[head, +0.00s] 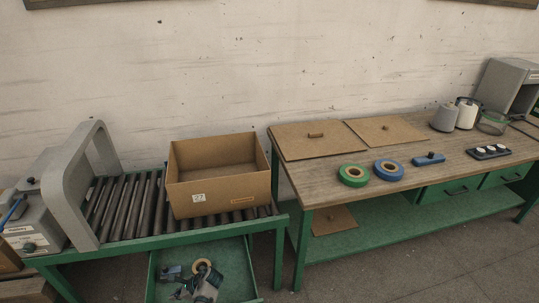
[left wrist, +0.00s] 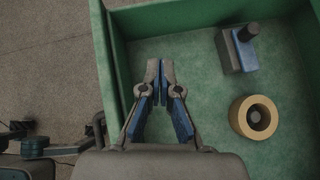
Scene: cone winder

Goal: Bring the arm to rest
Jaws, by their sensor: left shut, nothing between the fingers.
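My left gripper (head: 186,289) is at the bottom of the head view, over the green tray (head: 237,262) under the roller conveyor. In the left wrist view the gripper (left wrist: 160,82) is shut, its two fingers together with nothing between them. It hangs over the left part of the tray floor, apart from the things lying there. My right gripper is in neither view.
In the tray lie a tan tape roll (left wrist: 254,117) and a grey-blue tool (left wrist: 237,50). An open cardboard box (head: 219,180) stands on the rollers (head: 128,208), right of a grey arch (head: 88,170). The workbench (head: 330,190) at right holds tape rolls and cones.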

